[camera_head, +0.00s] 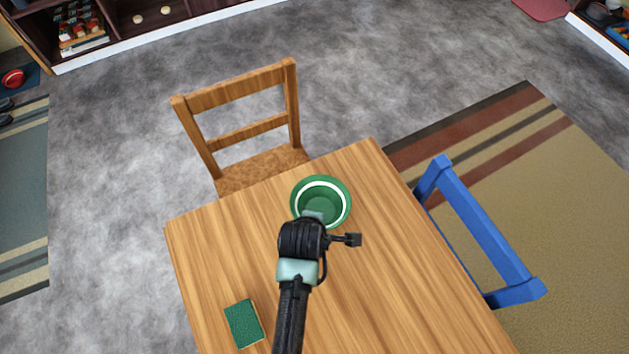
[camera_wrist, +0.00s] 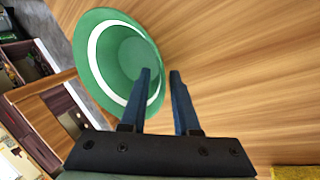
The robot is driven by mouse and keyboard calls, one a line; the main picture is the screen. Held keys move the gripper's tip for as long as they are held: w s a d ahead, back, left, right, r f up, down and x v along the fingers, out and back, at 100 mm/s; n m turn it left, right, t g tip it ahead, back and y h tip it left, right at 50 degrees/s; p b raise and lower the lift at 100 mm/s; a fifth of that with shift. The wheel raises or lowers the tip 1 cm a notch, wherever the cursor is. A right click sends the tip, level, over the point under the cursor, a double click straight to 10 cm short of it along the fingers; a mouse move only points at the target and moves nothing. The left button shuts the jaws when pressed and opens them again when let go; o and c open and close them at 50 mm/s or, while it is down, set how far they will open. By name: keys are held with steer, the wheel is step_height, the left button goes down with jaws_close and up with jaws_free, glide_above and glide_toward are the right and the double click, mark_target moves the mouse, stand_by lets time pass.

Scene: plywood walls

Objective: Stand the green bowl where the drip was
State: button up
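The green bowl (camera_head: 335,218) with a white inner band is upright at the table's far corner. In the wrist view the bowl (camera_wrist: 96,75) fills the upper left. My gripper (camera_head: 314,214) is at its near rim, and in the wrist view my fingers (camera_wrist: 160,72) straddle the rim, one over the inside and one outside. The finger gap is narrow, and whether they press on the rim is unclear. I cannot tell whether the bowl touches the table. No drip shows on the visible tabletop.
A green sponge (camera_head: 243,323) lies on the wooden table (camera_head: 205,255) at its near left. A wooden chair (camera_head: 237,118) stands at the far side and a blue chair (camera_head: 482,232) at the right. The tabletop between bowl and sponge is clear apart from my arm.

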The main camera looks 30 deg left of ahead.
steer(key=p+v, duration=0.1)
steer(key=v, duration=1.1)
steer(key=shift+r+p, duration=0.15)
steer(key=shift+p, duration=0.15)
steer(key=w+d+r+m+t, duration=0.1)
steer(key=w+r+m+t, duration=0.3)
steer(key=r, duration=0.6)
steer(key=w+d+r+m+t+y, duration=0.1)
steer(key=w+r+m+t, duration=0.15)
steer(key=w+r, duration=0.6)
steer(key=w+d+r+m+t, duration=0.1)
steer(key=w+r+m+t, duration=0.25)
steer(key=r, duration=0.75)
steer(key=d+r+m+t, duration=0.2)
steer(key=r+t, duration=0.1)
steer(key=r, duration=0.5)
steer(key=d+r+m+t, duration=0.2)
steer(key=r+t, duration=0.1)
steer(key=r, duration=0.6)
steer(key=s+d+r+m+t+h, duration=0.1)
steer(key=s+d+r+m+t, duration=0.1)
steer(key=s+r, duration=0.3)
steer(key=s+d+r+m+t+h, duration=0.1)
steer(key=s+r+m+t, duration=0.3)
steer(key=r, duration=0.8)
steer(key=shift+s+d+r+m, duration=0.25)
steer(key=shift+s+d+m, duration=0.25)
steer(key=shift+s+d, duration=0.35)
steer(key=shift+a, duration=0.1)
